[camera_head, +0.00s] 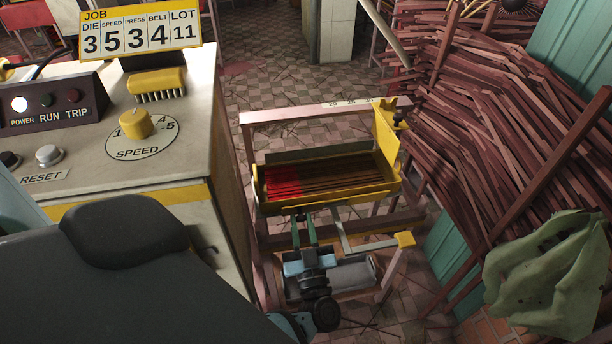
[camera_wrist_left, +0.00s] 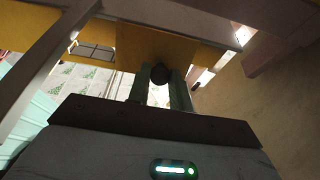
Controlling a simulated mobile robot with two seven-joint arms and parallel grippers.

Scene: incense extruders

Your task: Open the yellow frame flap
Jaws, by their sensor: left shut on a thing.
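The yellow frame (camera_head: 334,197) is a tray-like box on a pink metal stand, with red and dark sticks inside it. Its front wall faces me, and an upright yellow plate (camera_head: 386,137) stands at its right end. My left gripper (camera_head: 306,222) is at the lower front of the frame, with its fingers pointing up at it. In the left wrist view, a yellow panel (camera_wrist_left: 140,42) carries a round dark knob (camera_wrist_left: 160,73). The two fingers are shut on this knob. In the head view the knob is hidden. My right gripper is out of view.
A control console (camera_head: 80,165) with a job sign (camera_head: 140,30) stands close on the left. Bundled red-brown sticks (camera_head: 500,120) fill the right, with a green cloth (camera_head: 550,280) in front. A metal lever with a yellow tip (camera_head: 405,239) juts out right of my gripper.

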